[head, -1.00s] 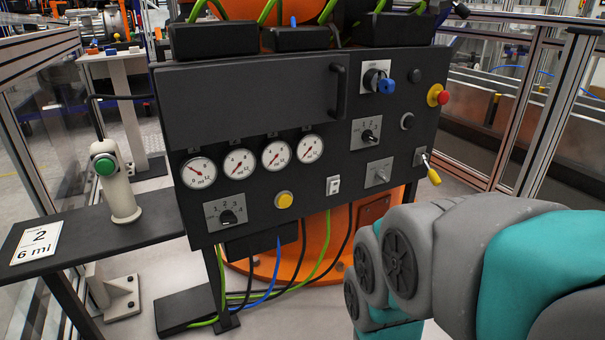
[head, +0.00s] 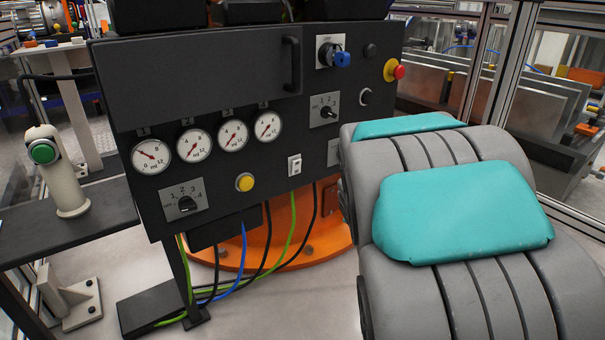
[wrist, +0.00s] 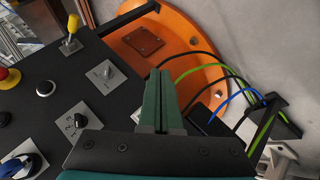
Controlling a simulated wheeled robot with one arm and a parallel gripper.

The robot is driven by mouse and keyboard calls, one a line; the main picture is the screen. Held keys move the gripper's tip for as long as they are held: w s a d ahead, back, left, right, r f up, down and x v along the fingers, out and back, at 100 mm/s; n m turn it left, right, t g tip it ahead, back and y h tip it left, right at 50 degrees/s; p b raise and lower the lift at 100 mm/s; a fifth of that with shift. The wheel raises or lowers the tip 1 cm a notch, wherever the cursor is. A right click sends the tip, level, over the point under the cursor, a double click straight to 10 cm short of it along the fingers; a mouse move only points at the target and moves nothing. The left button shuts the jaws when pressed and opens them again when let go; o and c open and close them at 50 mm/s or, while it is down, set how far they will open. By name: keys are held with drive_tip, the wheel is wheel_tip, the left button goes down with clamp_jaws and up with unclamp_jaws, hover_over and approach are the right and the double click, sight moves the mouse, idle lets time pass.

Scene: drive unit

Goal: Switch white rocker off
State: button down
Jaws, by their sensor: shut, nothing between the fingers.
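The white rocker (head: 294,165) is a small upright switch low on the dark panel (head: 230,85), right of a yellow button, in the head view. Which way it is tipped is too small to tell. In the wrist view my gripper (wrist: 159,75) has its green fingers together and empty. They point past the panel's lower edge towards the orange base. The rocker is not clearly visible there; the fingers and gripper body cover that part of the panel. In the head view my arm hides the gripper.
A yellow button (head: 244,182), gauges, a rotary switch (head: 186,203) and a blue-keyed switch (head: 340,58) surround it. The wrist view shows a yellow-tipped lever (wrist: 70,45) and a toggle plate (wrist: 103,74). Cables (head: 240,265) hang below the panel.

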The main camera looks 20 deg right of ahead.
sight(298, 164)
drive_tip(key=w+f+n+t+y+b, duration=0.3)
drive_tip(key=w+n+t+y+b, duration=0.2)
drive_tip(key=w+n+t+y, duration=0.4)
drive_tip(key=w+n+t, duration=0.1)
drive_tip(key=w+n, duration=0.3)
drive_tip(key=n, duration=0.1)
drive_tip(key=shift+w+a+f+y, duration=0.2)
drive_tip(key=shift+w+a+y, duration=0.05)
drive_tip(key=shift+a+y, duration=0.05)
drive_tip(key=x, duration=1.4)
drive_tip(key=shift+d+r+b, duration=0.1)
drive_tip(key=shift+r+b, duration=0.1)
drive_tip(key=shift+b, duration=0.15)
